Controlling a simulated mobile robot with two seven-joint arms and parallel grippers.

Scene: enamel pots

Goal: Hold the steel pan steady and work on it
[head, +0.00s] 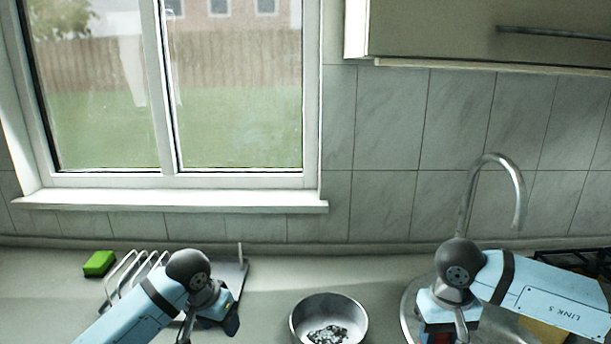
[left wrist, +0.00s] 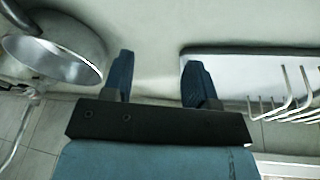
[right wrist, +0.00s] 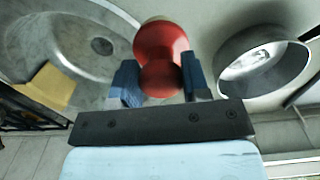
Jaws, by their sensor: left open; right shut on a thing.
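The steel pan (head: 328,325) stands on the counter between my two arms, with a dark speckled patch inside it. It also shows at the left of the left wrist view (left wrist: 50,60) and at the right of the right wrist view (right wrist: 265,72). My left gripper (left wrist: 158,78) is open and empty, between the pan and the dish rack. My right gripper (right wrist: 161,82) is shut on a red rounded thing (right wrist: 160,42), beside the pan and apart from it. In the head view the right fingers are mostly hidden.
A wire dish rack (head: 124,277) on a steel tray (head: 236,277) stands at the left, with a green sponge (head: 98,263) behind. A round sink (head: 405,315) and curved tap (head: 519,190) are at the right.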

